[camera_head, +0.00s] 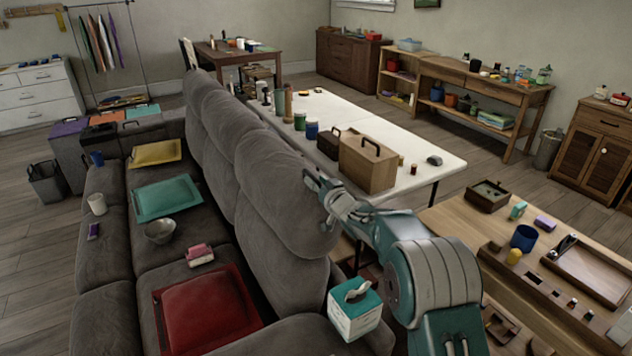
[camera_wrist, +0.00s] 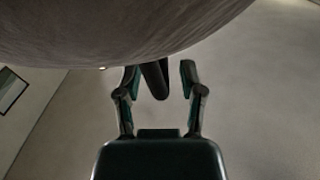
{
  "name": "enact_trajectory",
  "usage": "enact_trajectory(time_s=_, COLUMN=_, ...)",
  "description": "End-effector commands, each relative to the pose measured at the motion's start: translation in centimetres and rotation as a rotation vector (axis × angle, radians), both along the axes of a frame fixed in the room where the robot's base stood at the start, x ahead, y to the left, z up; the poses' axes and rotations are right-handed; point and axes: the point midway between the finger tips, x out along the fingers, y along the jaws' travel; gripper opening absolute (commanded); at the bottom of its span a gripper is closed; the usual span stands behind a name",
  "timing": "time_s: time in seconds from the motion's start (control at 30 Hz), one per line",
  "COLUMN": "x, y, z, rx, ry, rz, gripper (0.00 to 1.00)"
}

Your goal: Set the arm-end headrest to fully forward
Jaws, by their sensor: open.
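The grey sofa (camera_head: 240,250) has several padded headrests along its back. The nearest headrest (camera_head: 280,175), at the arm end, stands upright on top of the backrest. My gripper (camera_head: 314,180) is at this headrest's right-hand side, at about mid-height. In the wrist view the padded grey fabric of the headrest (camera_wrist: 130,25) fills the top. My gripper (camera_wrist: 160,76) is open there, with a dark rounded bar (camera_wrist: 155,80) showing between its fingers. I cannot tell whether the fingers touch the bar or the fabric.
A teal and white tissue box (camera_head: 355,310) is on the near sofa arm, close below my arm. A white table (camera_head: 440,155) with a wooden box (camera_head: 367,165) stands behind the sofa. A wooden table (camera_head: 455,225) holding small items is at right. A red cushion (camera_head: 210,312) lies on the seat.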

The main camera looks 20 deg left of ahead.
Motion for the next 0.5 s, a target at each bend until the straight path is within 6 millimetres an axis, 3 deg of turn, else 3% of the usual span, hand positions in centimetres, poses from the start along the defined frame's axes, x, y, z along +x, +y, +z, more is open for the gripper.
enact_trajectory(time_s=0.27, x=0.11, y=0.26, z=-0.02, rx=-0.001, ry=0.001, rz=0.000, gripper=0.51)
enact_trajectory(time_s=0.3, x=0.11, y=0.26, z=-0.03, rx=-0.001, ry=0.001, rz=0.000, gripper=0.47)
enact_trajectory(time_s=0.4, x=0.10, y=0.25, z=-0.03, rx=-0.001, ry=0.001, rz=0.000, gripper=0.02)
enact_trajectory(time_s=0.5, x=0.12, y=0.24, z=-0.03, rx=-0.001, ry=0.001, rz=0.000, gripper=0.00)
